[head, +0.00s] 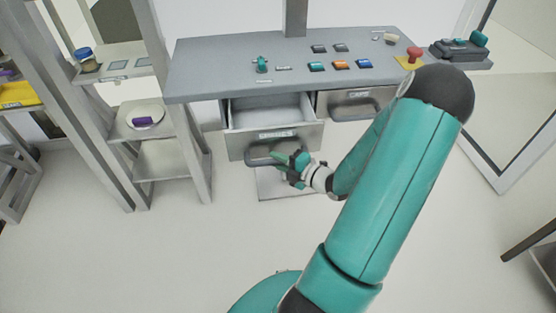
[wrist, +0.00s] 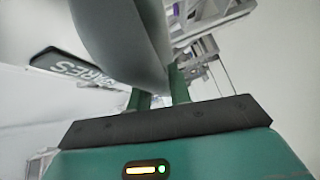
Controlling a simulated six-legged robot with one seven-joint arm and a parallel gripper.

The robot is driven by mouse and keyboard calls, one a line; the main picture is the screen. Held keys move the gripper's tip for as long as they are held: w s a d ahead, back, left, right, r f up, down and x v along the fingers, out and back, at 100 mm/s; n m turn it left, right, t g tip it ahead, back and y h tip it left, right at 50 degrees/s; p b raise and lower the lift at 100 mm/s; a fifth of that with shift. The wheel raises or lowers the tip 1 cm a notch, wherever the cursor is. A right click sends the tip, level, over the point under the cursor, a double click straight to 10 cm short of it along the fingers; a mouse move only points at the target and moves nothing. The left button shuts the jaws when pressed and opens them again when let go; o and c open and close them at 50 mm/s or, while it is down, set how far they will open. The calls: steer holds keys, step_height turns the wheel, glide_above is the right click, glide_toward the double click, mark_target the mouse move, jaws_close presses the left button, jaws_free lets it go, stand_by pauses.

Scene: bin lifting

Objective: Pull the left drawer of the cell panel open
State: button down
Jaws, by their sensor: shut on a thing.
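The left drawer (head: 276,141) hangs under the grey desk panel and stands pulled out, with its pale inside showing in the head view. A label reading "SPARES" shows on its front in the wrist view (wrist: 72,66). Its rounded grey handle (head: 259,153) runs along the lower front. My gripper (head: 290,160) is shut on this handle at its right part. In the wrist view the handle (wrist: 120,40) passes large between my two green fingers (wrist: 160,96). The fingertips are partly hidden behind the handle.
The right drawer (head: 347,104) is shut beside it. The panel top (head: 215,71) carries several coloured buttons, a green valve-like part (head: 262,64) and a red knob (head: 414,54). A shelf rack (head: 172,160) stands to the left. The floor in front is clear.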

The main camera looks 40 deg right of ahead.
stand_by(0.4)
steer(key=c, duration=1.3)
jaws_free()
steer(key=shift+s, duration=0.1)
steer(key=v, duration=1.3)
steer(key=shift+s, duration=0.35)
steer(key=shift+d, duration=0.1)
